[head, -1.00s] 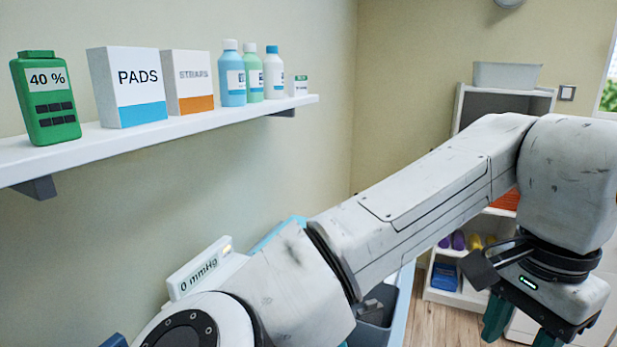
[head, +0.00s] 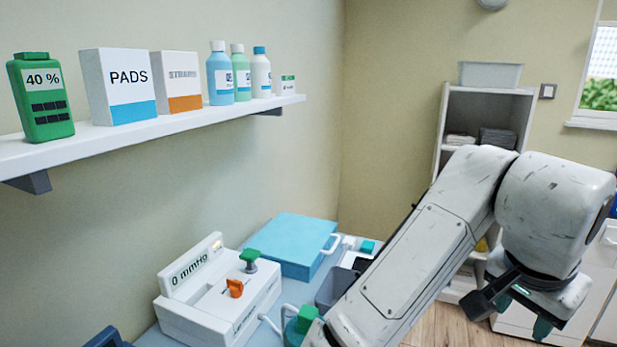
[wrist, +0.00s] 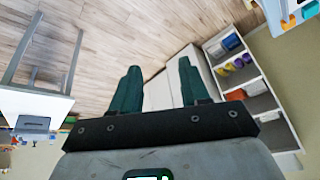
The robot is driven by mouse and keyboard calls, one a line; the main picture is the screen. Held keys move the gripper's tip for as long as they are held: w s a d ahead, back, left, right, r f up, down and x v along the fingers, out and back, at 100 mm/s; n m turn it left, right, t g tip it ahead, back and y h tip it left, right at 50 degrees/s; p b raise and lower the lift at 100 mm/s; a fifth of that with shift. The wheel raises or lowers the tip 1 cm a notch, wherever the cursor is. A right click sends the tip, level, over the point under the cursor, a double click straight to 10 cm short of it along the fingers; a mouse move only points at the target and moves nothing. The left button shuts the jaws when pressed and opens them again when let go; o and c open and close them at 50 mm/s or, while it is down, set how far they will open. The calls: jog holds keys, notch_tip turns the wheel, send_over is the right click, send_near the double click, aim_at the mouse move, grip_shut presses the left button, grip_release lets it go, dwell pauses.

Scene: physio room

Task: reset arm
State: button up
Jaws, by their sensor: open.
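My gripper (wrist: 158,88) shows in the wrist view with its two dark green fingers apart and nothing between them. Wooden floor and a white cabinet lie beyond the fingers. In the head view my gripper (head: 515,318) hangs at the lower right, partly hidden by my wrist, and points down. My arm crosses the lower right of the head view and covers part of the table.
A shelf (head: 190,134) on the left wall holds a green device, boxes and bottles. Below it stand a white "0 mmHg" unit (head: 225,300) and a blue case (head: 290,245). A shelf unit (head: 440,130) stands at the back. Floor shows near the gripper.

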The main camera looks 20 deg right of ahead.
jog(key=w+d+f+n+t+h, duration=0.2)
jog(key=w+d+f+n+h, duration=0.1)
jog(key=d+f+n, duration=0.2)
notch_tip(320, 180, down, 10)
jog(key=a+f+n, duration=0.1)
jog(key=a+n, duration=0.2)
jog(key=n, duration=0.3)
jog(key=s+a+f+n+g+y, duration=0.1)
jog(key=s+a+f+n+y, duration=0.1)
jog(key=s+a+f, duration=0.5)
jog(key=s+a+f+n+g+y, duration=0.1)
jog(key=s+a+f+n+y, duration=0.2)
jog(key=f, duration=1)
jog(key=s+a+y, duration=0.2)
jog(key=s+a, duration=0.3)
jog(key=s, duration=0.1)
jog(key=shift+y, duration=0.3)
